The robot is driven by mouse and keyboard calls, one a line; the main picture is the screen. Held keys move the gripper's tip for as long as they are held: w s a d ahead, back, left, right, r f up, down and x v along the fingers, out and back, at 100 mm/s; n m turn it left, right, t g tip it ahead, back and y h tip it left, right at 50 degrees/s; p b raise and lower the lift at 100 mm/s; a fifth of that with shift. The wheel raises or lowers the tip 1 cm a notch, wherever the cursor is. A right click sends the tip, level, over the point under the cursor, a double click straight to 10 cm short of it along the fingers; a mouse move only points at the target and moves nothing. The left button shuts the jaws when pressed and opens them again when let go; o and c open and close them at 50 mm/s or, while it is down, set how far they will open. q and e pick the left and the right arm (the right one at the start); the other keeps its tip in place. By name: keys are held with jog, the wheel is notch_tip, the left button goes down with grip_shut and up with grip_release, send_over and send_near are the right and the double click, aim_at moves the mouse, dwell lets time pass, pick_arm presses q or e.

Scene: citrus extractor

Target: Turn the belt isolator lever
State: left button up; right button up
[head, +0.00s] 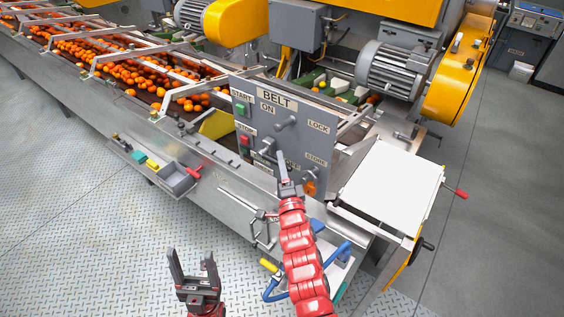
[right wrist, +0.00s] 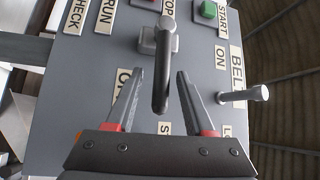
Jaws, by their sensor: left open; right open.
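The grey BELT panel (head: 257,115) stands upright beside the conveyor, with ON, OFF, LOCK and STORE labels. The grey isolator lever (head: 266,146) projects from it below the ON label. In the right wrist view the lever (right wrist: 162,80) comes from a small square block and its rounded end lies between my right gripper's fingers, with gaps on both sides. My right gripper (head: 282,163) is open in front of the panel; it also shows in the right wrist view (right wrist: 157,95). My left gripper (head: 193,263) is open and empty, low above the floor, away from the panel.
A grey peg (head: 287,122) sticks out near ON and LOCK; it is right of my fingers in the right wrist view (right wrist: 245,95). Green START (head: 241,108) and red STOP (head: 244,141) buttons line the panel's left edge. A white-topped table (head: 390,185) stands at right.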

grip_shut()
dwell(0.3)
dwell(1.2)
